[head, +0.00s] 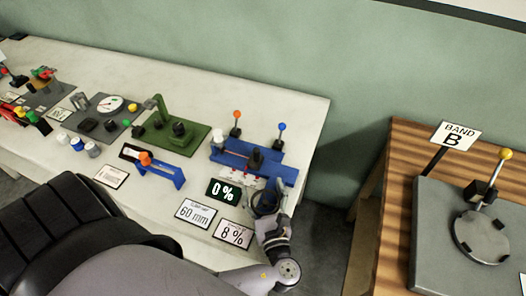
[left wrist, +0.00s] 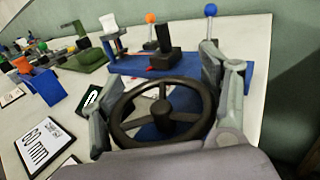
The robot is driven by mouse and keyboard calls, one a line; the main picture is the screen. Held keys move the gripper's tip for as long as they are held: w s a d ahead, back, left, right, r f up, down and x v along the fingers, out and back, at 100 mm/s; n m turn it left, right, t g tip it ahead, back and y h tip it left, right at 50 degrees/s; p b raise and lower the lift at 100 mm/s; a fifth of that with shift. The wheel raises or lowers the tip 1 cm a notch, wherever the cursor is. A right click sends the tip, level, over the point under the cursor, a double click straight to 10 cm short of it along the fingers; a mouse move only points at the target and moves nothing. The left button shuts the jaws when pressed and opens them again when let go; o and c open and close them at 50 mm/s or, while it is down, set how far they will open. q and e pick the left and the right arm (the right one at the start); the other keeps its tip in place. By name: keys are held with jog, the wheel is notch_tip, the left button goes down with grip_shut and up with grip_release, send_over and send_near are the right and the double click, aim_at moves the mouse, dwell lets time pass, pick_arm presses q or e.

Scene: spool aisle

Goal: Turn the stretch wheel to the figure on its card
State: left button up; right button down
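The stretch wheel, a black handwheel with spokes, shows large in the left wrist view (left wrist: 163,142), at the front of the blue stretch device (head: 232,152). In the head view it is largely hidden by my left gripper (head: 267,203). In the left wrist view the fingers of my left gripper (left wrist: 160,115) stand on either side of the rim, close to it; I cannot tell whether they press on it. A dark display (head: 222,191) reads 0 %. The white card (head: 233,234) beside the gripper reads 8 %. My right gripper is not in view.
A card reading 60 mm (head: 195,212) lies left of the 8 % card. A blue slider with an orange knob (head: 148,160) and a green device (head: 172,137) stand further left. A gap separates this bench from a wooden table (head: 398,190) with a BAND B sign (head: 455,136).

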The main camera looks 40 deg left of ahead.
pick_arm(q)
jog(key=c, duration=0.5)
jog(key=shift+f, duration=0.1)
jog(key=shift+c, duration=1.3)
jog(key=shift+c, duration=0.3)
